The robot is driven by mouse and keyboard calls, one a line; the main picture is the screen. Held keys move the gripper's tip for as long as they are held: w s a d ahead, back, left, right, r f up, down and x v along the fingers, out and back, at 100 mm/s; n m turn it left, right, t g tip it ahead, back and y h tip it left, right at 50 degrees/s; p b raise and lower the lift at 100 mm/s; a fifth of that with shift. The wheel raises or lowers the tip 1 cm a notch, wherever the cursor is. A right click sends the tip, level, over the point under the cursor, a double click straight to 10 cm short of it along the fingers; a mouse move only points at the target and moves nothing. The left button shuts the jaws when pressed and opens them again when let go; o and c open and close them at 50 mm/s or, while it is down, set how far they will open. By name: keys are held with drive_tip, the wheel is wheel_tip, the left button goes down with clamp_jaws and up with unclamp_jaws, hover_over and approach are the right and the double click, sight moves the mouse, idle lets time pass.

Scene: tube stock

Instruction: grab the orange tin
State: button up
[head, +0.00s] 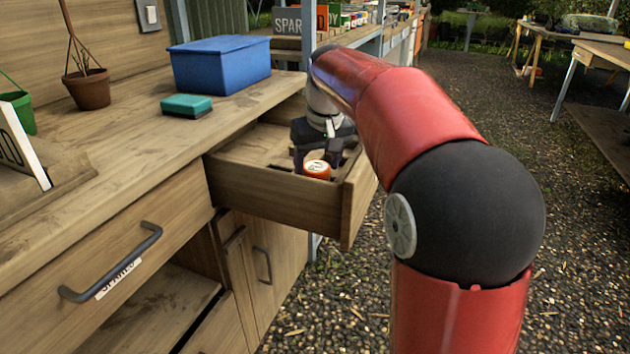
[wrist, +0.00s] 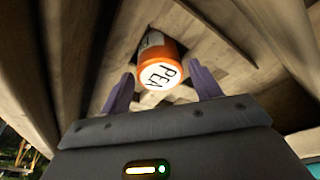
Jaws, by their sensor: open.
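The orange tin (head: 317,169) stands in the open drawer (head: 270,196), near its front end, in the head view. In the wrist view the orange tin (wrist: 157,72) shows a white face with dark letters reading "PEA". My gripper (head: 318,150) reaches down into the drawer at the tin. In the wrist view my gripper (wrist: 163,88) has its two purple fingers apart, one on each side of the tin's near end. I cannot tell whether the fingers touch it. Part of the tin is hidden by the drawer wall in the head view.
The drawer's wooden walls stand close around my gripper. On the worktop (head: 130,137) are a blue box (head: 220,65), a green sponge (head: 187,106) and a plant pot (head: 87,90). A closed drawer with a dark handle (head: 110,264) is at the front left.

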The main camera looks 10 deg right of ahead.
drive_tip(key=shift+x, duration=1.25)
drive_tip(key=c, duration=0.8)
drive_tip(key=shift+r, duration=0.1)
